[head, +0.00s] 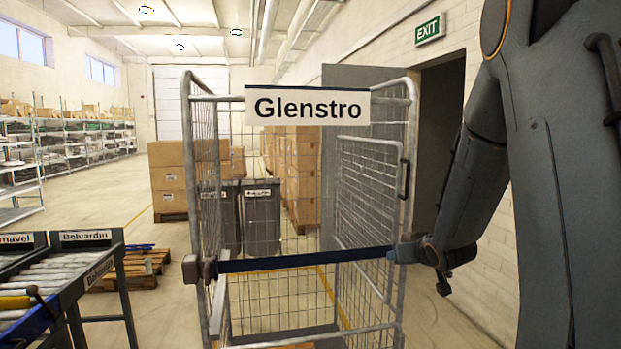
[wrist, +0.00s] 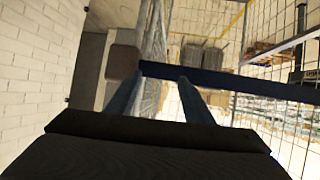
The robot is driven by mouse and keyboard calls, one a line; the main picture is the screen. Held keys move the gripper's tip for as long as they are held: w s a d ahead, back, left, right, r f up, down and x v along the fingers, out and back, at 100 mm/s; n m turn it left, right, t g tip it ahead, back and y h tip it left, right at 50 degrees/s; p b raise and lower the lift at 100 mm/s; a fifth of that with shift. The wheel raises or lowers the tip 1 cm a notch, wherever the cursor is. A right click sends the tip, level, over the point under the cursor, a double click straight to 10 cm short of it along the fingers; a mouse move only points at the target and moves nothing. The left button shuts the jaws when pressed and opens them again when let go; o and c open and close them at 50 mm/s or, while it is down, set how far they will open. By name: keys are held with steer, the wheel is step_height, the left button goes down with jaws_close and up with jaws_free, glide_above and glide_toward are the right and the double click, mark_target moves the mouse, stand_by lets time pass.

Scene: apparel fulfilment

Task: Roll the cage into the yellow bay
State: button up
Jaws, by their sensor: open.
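The wire roll cage (head: 409,180) stands upright directly in front of me in the head view, with a white "Glenstro" sign (head: 307,105) across its top. A dark blue bar (head: 305,260) crosses its near side at mid height. My gripper (head: 397,252) is at the right end of this bar, close to the cage's right post. In the wrist view, my gripper (wrist: 158,82) has its two fingers apart, with the blue bar (wrist: 230,82) crossing at their tips. I cannot tell whether the fingers touch it. Yellow floor lines (head: 333,290) show through the cage mesh; the bay's full outline is hidden.
Grey bins (head: 262,215) and stacked cartons (head: 170,180) stand behind the cage. A roller rack (head: 90,270) is at the left, near a wooden pallet (head: 130,270). A brick wall (head: 490,230) with a dark doorway (head: 440,130) is at the right. Floor is open at the far left.

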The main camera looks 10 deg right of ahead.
steer(key=w+d+r+t+p, duration=0.2)
steer(key=d+r+t+p, duration=0.1)
steer(key=d+r, duration=0.5)
steer(key=n+t+y+p, duration=0.1)
steer(key=t+y+p, duration=0.1)
steer(key=t, duration=0.1)
glide_toward(411, 189)
steer(key=shift+w+r+b, duration=0.1)
steer(key=shift+w+b, duration=1.55)
steer(key=shift+w, duration=3.35)
